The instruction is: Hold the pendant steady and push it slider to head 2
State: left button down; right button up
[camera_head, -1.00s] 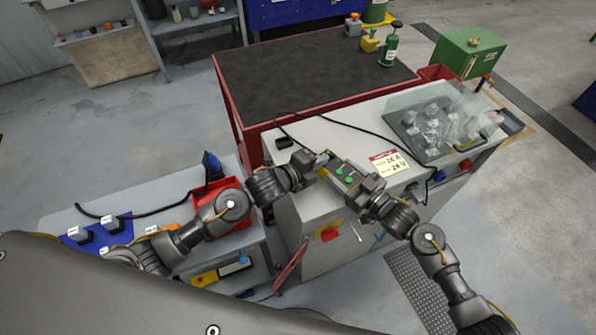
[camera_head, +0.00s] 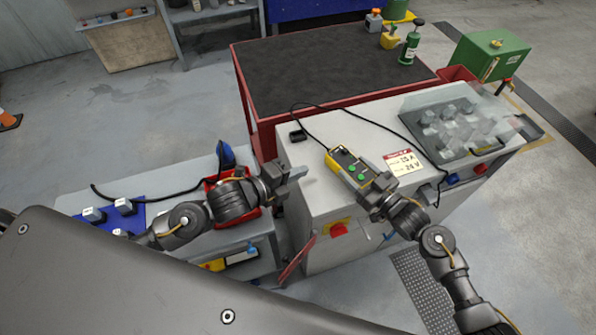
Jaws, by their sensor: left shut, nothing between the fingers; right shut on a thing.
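The pendant (camera_head: 345,162) is a yellow-edged box with a dark face and two green buttons, above the white cabinet top. A black cable runs from its far end. My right gripper (camera_head: 370,186) is shut on its near right end. My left gripper (camera_head: 297,174) is shut and empty, to the left of the pendant and apart from it, over the cabinet's left edge. The pendant's slider and head marks are too small to make out.
The white cabinet (camera_head: 315,205) carries a label card (camera_head: 403,163) and a clear-covered fixture (camera_head: 455,125) at the right. A red-framed table (camera_head: 330,65) stands behind. A red tray (camera_head: 238,220) sits on the low bench at left.

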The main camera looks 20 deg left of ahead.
jog(key=o, duration=1.5)
jog(key=shift+d, duration=0.1)
